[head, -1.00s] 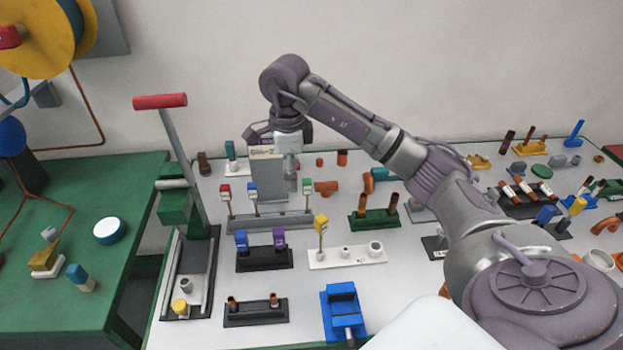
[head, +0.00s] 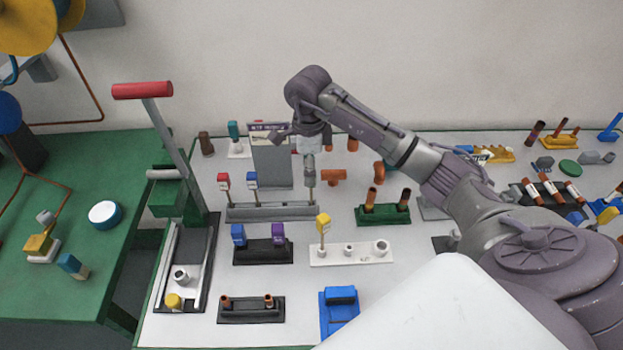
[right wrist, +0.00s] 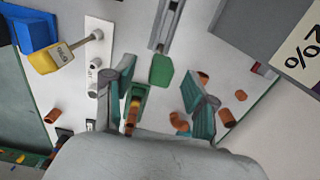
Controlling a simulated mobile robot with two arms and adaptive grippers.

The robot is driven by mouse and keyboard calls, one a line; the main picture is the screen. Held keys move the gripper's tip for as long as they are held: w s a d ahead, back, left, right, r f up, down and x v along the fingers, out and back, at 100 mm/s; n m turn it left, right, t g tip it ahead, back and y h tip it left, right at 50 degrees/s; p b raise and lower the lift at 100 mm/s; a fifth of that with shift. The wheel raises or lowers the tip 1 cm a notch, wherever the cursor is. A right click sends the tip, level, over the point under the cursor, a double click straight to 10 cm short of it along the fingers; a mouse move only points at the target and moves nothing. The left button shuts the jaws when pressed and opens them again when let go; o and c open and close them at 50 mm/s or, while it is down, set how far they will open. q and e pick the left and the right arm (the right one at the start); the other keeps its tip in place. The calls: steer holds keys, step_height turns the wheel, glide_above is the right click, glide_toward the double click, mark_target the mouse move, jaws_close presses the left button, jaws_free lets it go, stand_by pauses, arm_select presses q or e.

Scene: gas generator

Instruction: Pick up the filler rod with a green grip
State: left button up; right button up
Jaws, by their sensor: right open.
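The filler rod with the green grip stands at the right end of a long grey rack (head: 270,211). In the head view its grip is hidden behind my right gripper (head: 310,172), and only its thin stem (head: 311,194) shows below the fingers. In the right wrist view the green grip (right wrist: 161,70) lies between the two spread fingers of my right gripper (right wrist: 159,98), a little forward of the line between their tips. The gripper is open and empty. I cannot tell whether a finger touches the grip. My left gripper is out of view.
Rods with red (head: 223,180) and blue (head: 252,180) grips stand left in the same rack. A grey sign panel (head: 271,165) stands behind it. A green holder with copper pieces (head: 383,214) is to the right; a white holder with a yellow-gripped rod (head: 323,222) is in front.

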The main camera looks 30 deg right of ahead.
mark_target(311, 194)
steer(key=f, duration=0.1)
steer(key=f+p, duration=0.1)
steer(key=f, duration=0.1)
steer(key=f+p, duration=0.1)
steer(key=shift+d+f, duration=0.25)
steer(key=shift+f, duration=0.4)
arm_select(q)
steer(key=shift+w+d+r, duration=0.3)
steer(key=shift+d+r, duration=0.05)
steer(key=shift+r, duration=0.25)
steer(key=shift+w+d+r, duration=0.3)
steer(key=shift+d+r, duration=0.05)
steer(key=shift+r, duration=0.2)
arm_select(e)
steer(key=shift+c, duration=1)
jaws_close()
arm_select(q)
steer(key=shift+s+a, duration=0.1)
arm_select(e)
steer(key=shift+r, duration=0.1)
